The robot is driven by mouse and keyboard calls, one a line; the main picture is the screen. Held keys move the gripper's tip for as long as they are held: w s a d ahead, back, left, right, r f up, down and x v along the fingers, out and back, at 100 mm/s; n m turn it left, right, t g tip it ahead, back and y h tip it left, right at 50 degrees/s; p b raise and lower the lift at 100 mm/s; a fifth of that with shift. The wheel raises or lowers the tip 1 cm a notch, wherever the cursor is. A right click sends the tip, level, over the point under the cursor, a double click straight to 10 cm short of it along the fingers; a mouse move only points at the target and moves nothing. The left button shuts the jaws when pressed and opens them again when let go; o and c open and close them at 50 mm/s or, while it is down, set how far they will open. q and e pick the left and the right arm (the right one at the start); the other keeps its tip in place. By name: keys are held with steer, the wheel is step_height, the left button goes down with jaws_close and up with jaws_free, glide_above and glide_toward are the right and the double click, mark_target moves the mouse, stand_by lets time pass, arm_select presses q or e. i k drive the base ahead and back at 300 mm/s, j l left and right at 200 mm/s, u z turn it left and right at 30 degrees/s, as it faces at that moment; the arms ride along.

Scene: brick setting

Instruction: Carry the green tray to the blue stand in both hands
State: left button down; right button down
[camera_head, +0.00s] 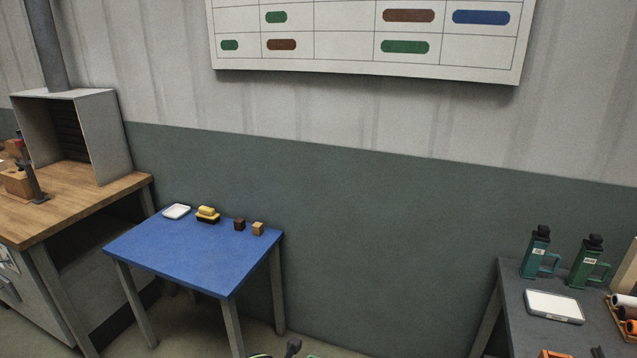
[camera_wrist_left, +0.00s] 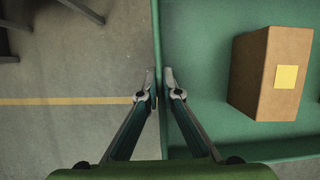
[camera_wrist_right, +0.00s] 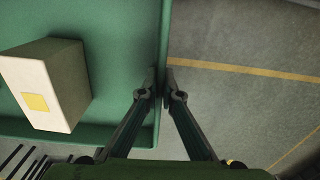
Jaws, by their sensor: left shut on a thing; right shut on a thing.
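The blue stand (camera_head: 190,256) is a low table with a blue top and grey legs, left of centre in the head view. The green tray (camera_wrist_left: 195,125) shows in both wrist views. My left gripper (camera_wrist_left: 159,75) is shut on one tray wall, and my right gripper (camera_wrist_right: 162,78) is shut on a wall of the tray (camera_wrist_right: 110,45) too. A brown box (camera_wrist_left: 268,75) with a yellow label lies in the tray. A box (camera_wrist_right: 48,85) with a pale face and yellow label shows in the right wrist view; I cannot tell if it is the same one.
Along the stand's back edge are a white dish (camera_head: 177,212), a yellow-and-black object (camera_head: 207,214), a dark cube (camera_head: 239,224) and a tan cube (camera_head: 258,228). The front of its top is clear. A wooden workbench (camera_head: 85,212) stands left, a dark table (camera_head: 520,290) right.

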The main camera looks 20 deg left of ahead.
mark_target(182, 249)
steer(key=j, duration=0.7)
steer(key=i+j, duration=0.15)
steer(key=j, duration=0.6)
steer(key=i+j, duration=0.1)
steer(key=j, duration=0.35)
steer(key=i+j, duration=0.15)
steer(key=j, duration=0.35)
steer(key=i+j, duration=0.1)
steer(key=j, duration=0.35)
steer(key=i+j, duration=0.2)
steer(key=j, duration=0.2)
steer(key=i+j, duration=0.25)
steer(key=j, duration=0.15)
steer(key=i+j, duration=0.2)
steer(key=j, duration=0.2)
steer(key=i+j, duration=0.25)
steer(key=j, duration=0.15)
steer(key=i+j+z, duration=0.1)
steer(key=j, duration=0.3)
steer(key=i, duration=0.1)
